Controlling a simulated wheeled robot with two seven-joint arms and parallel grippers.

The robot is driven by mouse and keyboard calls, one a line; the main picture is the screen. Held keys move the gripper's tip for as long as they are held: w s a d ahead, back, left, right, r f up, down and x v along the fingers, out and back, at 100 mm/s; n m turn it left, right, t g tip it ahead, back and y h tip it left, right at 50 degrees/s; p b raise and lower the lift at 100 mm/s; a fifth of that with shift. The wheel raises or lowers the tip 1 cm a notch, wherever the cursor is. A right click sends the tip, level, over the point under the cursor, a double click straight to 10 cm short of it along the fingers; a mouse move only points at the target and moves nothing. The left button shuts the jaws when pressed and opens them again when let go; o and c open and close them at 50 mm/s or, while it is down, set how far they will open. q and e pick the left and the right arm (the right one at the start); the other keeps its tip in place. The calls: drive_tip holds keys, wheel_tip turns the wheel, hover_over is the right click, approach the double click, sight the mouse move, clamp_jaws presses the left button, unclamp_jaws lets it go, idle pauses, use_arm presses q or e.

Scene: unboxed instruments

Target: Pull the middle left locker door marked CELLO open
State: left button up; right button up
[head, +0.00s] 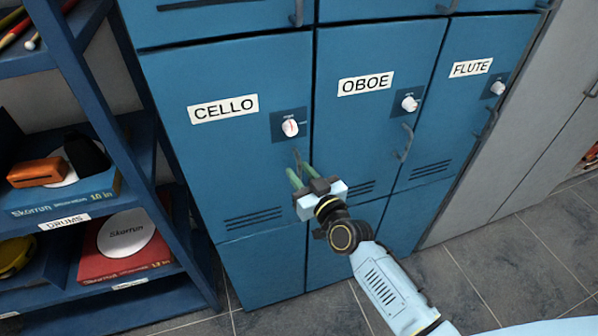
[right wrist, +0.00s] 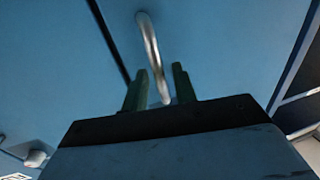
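The blue locker door marked CELLO (head: 216,150) looks shut, flush with its neighbours in the head view. It has a white round knob (head: 290,128) near its right edge. Below the knob is its handle (head: 297,158), a metal bar that shows clearly in the right wrist view (right wrist: 152,48). My right gripper (head: 298,174) is at this handle, its green fingers apart. In the right wrist view the handle's lower end lies between the fingertips (right wrist: 160,85), with gaps visible on both sides. My left gripper is in neither view.
Locker doors marked OBOE (head: 350,120) and FLUTE (head: 470,110) stand to the right, with their own knobs and handles. A blue shelf unit (head: 98,120) with drum boxes stands close on the left. Grey tiled floor (head: 500,260) is clear at the front right.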

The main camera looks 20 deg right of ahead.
drive_tip(key=shift+w+a, duration=0.15)
drive_tip(key=shift+w, duration=0.35)
clamp_jaws()
drive_tip(key=shift+s, duration=0.1)
